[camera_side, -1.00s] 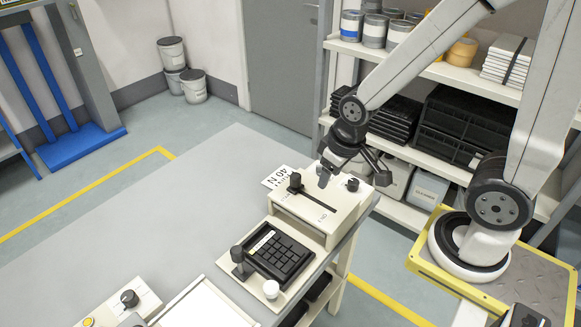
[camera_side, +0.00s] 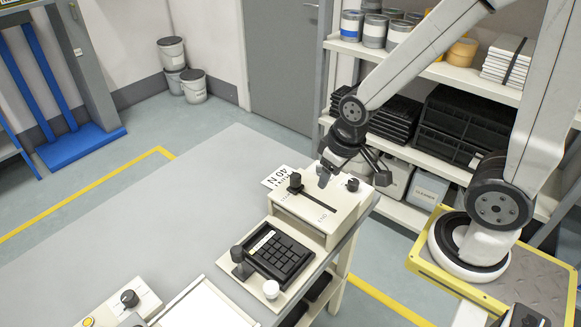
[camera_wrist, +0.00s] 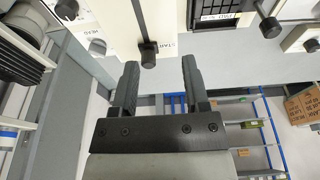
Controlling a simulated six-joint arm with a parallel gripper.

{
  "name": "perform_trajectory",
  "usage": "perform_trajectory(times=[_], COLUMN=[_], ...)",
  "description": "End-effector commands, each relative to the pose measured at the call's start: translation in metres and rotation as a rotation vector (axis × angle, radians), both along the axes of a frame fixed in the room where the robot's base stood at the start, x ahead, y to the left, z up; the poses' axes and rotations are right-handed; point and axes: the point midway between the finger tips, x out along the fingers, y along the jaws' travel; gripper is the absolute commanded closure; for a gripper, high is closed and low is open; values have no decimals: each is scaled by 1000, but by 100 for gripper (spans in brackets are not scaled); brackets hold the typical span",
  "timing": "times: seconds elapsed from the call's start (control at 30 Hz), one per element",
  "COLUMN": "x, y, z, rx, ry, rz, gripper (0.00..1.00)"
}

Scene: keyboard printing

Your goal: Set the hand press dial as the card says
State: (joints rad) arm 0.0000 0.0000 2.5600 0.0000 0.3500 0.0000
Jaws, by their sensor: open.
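The hand press (camera_side: 318,218) is a cream box at the table's far right corner, with a dark slot along its top. A black slider handle (camera_side: 295,182) stands at the START end of the slot; it also shows in the wrist view (camera_wrist: 148,52). The black dial (camera_side: 352,184) sits on the press's far right part; a black knob (camera_wrist: 66,10) at the wrist view's upper left looks like it. The white card (camera_side: 283,178) lies behind the press, partly hidden, and reads "40 N". My gripper (camera_side: 352,172) is open and empty above the press, apart from the dial.
A black keypad (camera_side: 278,255) on a cream base with a dark post and a white knob stands in front of the press. A control box (camera_side: 128,300) is at the lower left. The grey table (camera_side: 170,210) is clear on its left. Shelves stand behind the arm.

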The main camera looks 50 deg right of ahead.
Motion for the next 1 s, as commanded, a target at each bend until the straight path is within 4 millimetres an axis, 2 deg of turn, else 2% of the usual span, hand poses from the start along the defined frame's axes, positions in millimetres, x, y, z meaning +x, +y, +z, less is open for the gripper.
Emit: perform_trajectory(times=[0.03, 0.1, 0.27, 0.47, 0.7, 1.0], x=[0, 0, 3, 10, 19, 15], y=[0, 0, -6, -29, -78, -136], z=[0, 0, -2, -11, -31, -58], rx=[0, 0, -8, -37, -69, -66], ry=[0, 0, 9, 49, 129, 209], rz=[0, 1, 17, 89, 247, 444], gripper=[38, 18, 18, 18, 18, 18])
